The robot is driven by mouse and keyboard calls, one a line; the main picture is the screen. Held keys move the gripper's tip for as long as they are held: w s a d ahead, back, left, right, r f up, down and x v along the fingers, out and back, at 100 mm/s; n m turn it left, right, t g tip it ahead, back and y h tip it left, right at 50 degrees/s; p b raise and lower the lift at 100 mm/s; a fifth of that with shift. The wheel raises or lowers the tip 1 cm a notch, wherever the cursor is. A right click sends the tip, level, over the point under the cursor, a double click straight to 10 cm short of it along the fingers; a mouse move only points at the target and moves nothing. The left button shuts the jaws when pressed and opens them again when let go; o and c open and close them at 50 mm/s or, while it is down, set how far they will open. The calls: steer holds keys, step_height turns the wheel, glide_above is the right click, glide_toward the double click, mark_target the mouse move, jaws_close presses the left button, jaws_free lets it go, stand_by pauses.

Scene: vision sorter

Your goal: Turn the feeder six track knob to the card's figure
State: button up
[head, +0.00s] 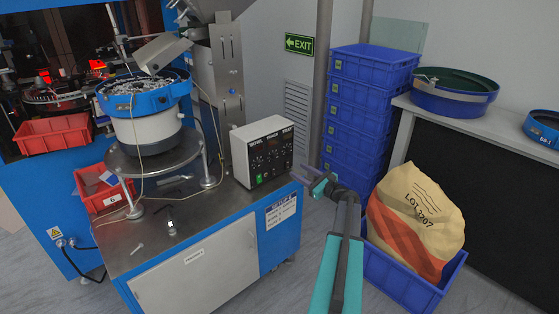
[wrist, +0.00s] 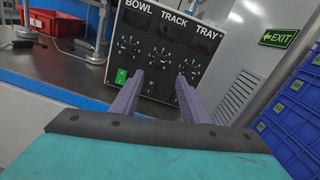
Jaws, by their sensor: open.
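The feeder control box (head: 262,150), with a black face and white sides, stands on the metal bench top. In the wrist view its face reads BOWL, TRACK and TRAY over three knobs; the track knob (wrist: 160,54) is the middle one. Its exact pointer setting is too small to read. My gripper (head: 306,173) is open and empty, just right of the box in the head view. In the wrist view its purple fingers (wrist: 160,74) point at the face below the track knob, apart from each other. A white card (head: 281,210) with unreadable small print is on the cabinet front.
The bowl feeder (head: 145,105) stands left of the box, with a red bin marked 6 (head: 103,192) near it. Stacked blue crates (head: 362,110) and a crate holding a LOT 3207 sack (head: 415,222) stand right of my arm. A green switch (wrist: 121,76) is at the face's lower left.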

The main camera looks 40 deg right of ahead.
mark_target(276, 158)
steer(key=w+p, duration=0.3)
steer(key=w, duration=1)
steer(key=shift+w+d+p, duration=0.15)
steer(key=shift+w+p, duration=0.2)
steer(key=c, duration=0.9)
steer(key=shift+d, duration=0.25)
jaws_close()
steer(key=shift+a, duration=0.15)
steer(key=shift+f+b, duration=0.1)
steer(key=shift+b, duration=0.3)
